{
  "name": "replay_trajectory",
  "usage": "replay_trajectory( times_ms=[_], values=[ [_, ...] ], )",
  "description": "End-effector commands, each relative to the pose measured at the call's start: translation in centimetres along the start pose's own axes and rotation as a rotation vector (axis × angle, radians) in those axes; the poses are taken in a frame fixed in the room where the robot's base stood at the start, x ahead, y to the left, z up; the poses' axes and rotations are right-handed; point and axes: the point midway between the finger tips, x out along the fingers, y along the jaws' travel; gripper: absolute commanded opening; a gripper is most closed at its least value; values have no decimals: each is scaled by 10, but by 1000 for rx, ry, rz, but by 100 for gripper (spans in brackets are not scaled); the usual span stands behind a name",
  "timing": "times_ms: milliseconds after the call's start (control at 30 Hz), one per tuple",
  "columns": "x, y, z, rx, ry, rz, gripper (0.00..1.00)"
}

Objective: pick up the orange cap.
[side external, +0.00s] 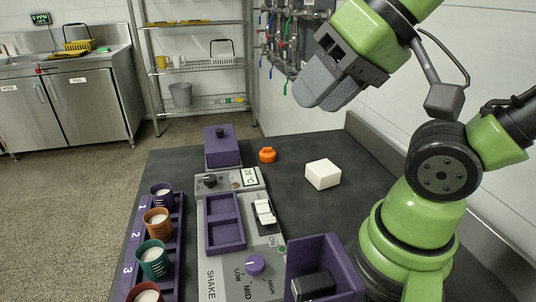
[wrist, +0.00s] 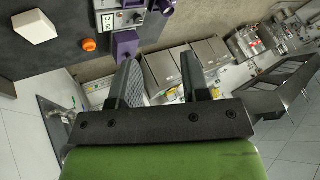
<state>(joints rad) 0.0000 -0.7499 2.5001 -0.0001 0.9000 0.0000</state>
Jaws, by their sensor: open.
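The orange cap (side external: 267,155) stands on the dark tabletop near its far edge, between the purple box and the white block. It also shows small in the upper left of the wrist view (wrist: 89,45). My gripper (side external: 318,94) is high above the table in the side view, up and to the right of the cap and well apart from it. In the wrist view its two fingers (wrist: 160,75) are spread with nothing between them. The cap lies to the left of both fingers there.
A white block (side external: 323,174) sits right of the cap, and a purple lidded box (side external: 222,147) left of it. The grey machine panel (side external: 215,262), a rack of cups (side external: 178,235) and a purple bin (side external: 322,262) fill the near side. A wall stands behind on the right.

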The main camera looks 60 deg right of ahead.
Motion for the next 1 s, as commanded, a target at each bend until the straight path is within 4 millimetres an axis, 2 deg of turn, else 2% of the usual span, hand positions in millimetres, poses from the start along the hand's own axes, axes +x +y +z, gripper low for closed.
replay_trajectory(
  times_ms=[167,333,367,667,767,867,1000],
  values=[
    [0,0,0,0,0,0,43],
    [0,0,0,0,0,0,79],
    [0,0,0,0,0,0,82],
    [1,0,-3,5,0,7,82],
    [5,2,-17,26,-2,41,82],
    [16,8,-44,68,-3,106,82],
    [43,26,-91,137,-1,217,82]
  ],
)
